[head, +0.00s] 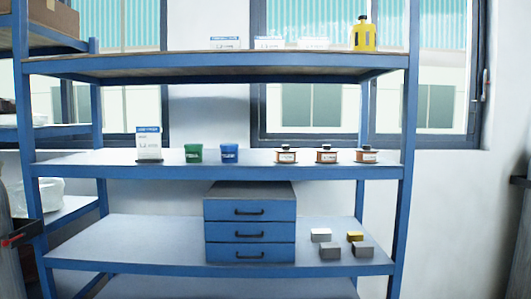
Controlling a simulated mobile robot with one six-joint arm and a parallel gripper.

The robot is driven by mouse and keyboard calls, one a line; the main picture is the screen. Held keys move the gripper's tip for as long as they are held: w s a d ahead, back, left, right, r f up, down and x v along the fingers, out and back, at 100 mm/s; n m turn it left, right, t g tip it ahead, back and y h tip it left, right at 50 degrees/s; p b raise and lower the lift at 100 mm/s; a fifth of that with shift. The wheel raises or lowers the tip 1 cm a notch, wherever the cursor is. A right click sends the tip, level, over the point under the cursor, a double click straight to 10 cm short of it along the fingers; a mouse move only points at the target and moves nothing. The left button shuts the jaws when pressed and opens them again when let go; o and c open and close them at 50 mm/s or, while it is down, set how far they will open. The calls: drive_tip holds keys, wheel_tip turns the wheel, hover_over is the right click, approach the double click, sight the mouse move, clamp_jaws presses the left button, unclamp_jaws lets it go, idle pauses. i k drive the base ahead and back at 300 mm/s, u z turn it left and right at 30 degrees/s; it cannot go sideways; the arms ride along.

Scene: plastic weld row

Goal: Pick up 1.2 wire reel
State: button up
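Three small wire reels with copper-brown flanges and pale labels stand in a row on the right half of the blue rack's middle shelf: a left reel (286,156), a middle reel (326,155) and a right reel (366,156). The print on their labels is too small to read, so I cannot tell which one is the 1.2 reel. The reels stand apart from each other, near the shelf's front. My gripper is not in view.
A white labelled box (148,145), a green tub (193,154) and a blue tub (229,154) share the middle shelf (120,171). Below are a blue drawer unit (249,227) and several small blocks (330,252). A yellow bottle (363,36) stands above. A blue post (406,130) bounds the right.

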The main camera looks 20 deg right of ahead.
sight(326, 155)
drive_tip(key=z, duration=0.55)
drive_tip(key=i, duration=1.1)
drive_tip(key=z, duration=1)
drive_tip(key=k, duration=0.75)
drive_tip(key=z, duration=0.2)
drive_tip(key=i, duration=0.85)
drive_tip(key=u, duration=0.1)
